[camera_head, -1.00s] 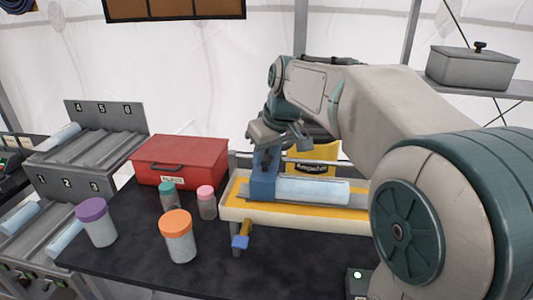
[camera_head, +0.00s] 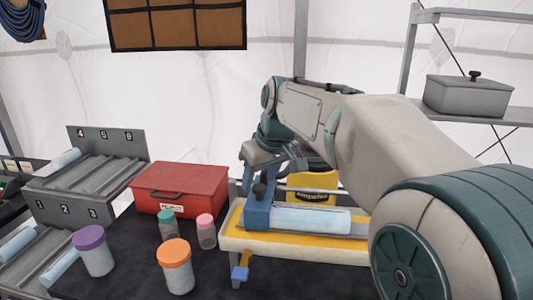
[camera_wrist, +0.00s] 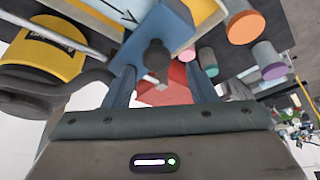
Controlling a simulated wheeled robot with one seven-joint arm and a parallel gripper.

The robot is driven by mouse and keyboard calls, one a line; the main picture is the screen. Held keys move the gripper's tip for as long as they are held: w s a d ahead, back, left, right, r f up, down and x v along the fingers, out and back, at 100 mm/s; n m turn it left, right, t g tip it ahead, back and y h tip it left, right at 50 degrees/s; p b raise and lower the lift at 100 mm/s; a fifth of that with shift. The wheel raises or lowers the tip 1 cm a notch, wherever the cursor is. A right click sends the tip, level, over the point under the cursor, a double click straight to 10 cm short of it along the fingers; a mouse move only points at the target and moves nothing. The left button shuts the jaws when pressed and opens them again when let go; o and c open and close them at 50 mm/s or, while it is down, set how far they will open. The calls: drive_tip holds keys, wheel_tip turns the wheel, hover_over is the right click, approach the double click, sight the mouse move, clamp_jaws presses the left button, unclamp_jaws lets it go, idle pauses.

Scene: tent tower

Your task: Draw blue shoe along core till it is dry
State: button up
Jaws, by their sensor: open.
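The blue shoe (camera_head: 257,215) stands upright at the left end of the pale blue core (camera_head: 310,219), against it. A dark round knob (camera_head: 259,190) tops the shoe. The core lies level in a cream tray with a yellow lining (camera_head: 233,242). My gripper (camera_head: 262,168) is open just above the shoe. In the wrist view, the knob (camera_wrist: 157,56) shows between and beyond the open fingers of my gripper (camera_wrist: 158,80), with the blue shoe (camera_wrist: 166,28) behind it. I cannot tell whether the core's surface is wet.
A red box (camera_head: 180,188) and jars with teal (camera_head: 167,228), pink (camera_head: 206,232), orange (camera_head: 176,265) and purple (camera_head: 94,252) lids stand left of the tray. A yellow container (camera_head: 315,184) stands behind it. Numbered racks (camera_head: 95,165) are at far left.

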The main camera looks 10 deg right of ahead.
drive_tip(key=v, duration=1.1)
drive_tip(key=shift+s+r, duration=0.2)
drive_tip(key=shift+r, duration=0.05)
drive_tip(key=s+d+f+m+h, duration=0.1)
drive_tip(key=s+d+f+m, duration=0.1)
drive_tip(key=s+f, duration=0.7)
drive_tip(key=s+d+f+m+g+h, duration=0.1)
drive_tip(key=s+d+f+m, duration=0.2)
drive_tip(key=s+f, duration=0.6)
wheel_tip(320, 180, down, 8)
drive_tip(key=shift+s+r, duration=0.2)
